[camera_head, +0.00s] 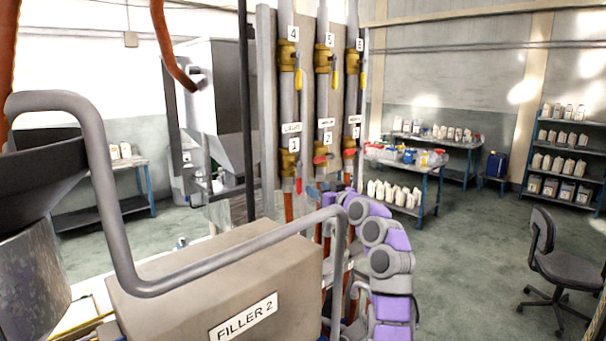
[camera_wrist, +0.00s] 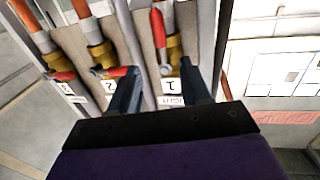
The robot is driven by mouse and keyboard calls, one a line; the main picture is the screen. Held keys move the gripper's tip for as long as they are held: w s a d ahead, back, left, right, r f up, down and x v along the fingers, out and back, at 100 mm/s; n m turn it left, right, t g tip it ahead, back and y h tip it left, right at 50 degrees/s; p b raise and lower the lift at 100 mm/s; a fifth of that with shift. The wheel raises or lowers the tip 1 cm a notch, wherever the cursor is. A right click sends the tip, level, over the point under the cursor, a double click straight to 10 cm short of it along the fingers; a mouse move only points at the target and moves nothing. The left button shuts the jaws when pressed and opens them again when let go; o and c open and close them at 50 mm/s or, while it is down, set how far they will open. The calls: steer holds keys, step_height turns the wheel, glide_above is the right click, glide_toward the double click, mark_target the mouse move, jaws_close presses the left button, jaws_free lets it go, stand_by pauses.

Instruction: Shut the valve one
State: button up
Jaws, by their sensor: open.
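Valve one is the left brass valve (camera_head: 288,162) in the lower row of the pipe panel, below the label "1". Its red handle (camera_head: 299,185) hangs down in line with the pipe. In the wrist view, the picture is upside down: the brass body (camera_wrist: 174,58) and red handle (camera_wrist: 158,30) lie ahead, beyond the fingertips. My gripper (camera_wrist: 160,72) is open and empty, its dark fingers on either side of the label "1" and apart from the handle. In the head view my gripper (camera_head: 323,190) is just right of the handle, partly hidden by my arm.
Valve two's red handle (camera_wrist: 116,72) and valve three's red handle (camera_wrist: 62,76) lie crosswise to their pipes, close by. Valves with yellow handles sit above. The "FILLER 2" box (camera_head: 220,285) and a bent grey pipe (camera_head: 120,235) stand in front. Open floor lies right, with a chair (camera_head: 565,265).

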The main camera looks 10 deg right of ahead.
mark_target(301, 181)
steer(key=p+x, duration=0.5)
steer(key=p, duration=0.1)
steer(key=shift+w+a+p, duration=0.3)
steer(key=shift+w, duration=0.3)
steer(key=shift+w+a+r, duration=0.1)
steer(key=shift+w+a, duration=0.1)
steer(key=shift+w, duration=0.1)
steer(key=shift+w+a+p, duration=0.15)
steer(key=shift+w+p, duration=0.3)
steer(key=shift+p, duration=0.2)
steer(key=shift+w+a+p, duration=0.25)
steer(key=shift+w+p, duration=0.25)
steer(key=shift+w, duration=0.15)
steer(key=shift+c, duration=0.3)
jaws_close()
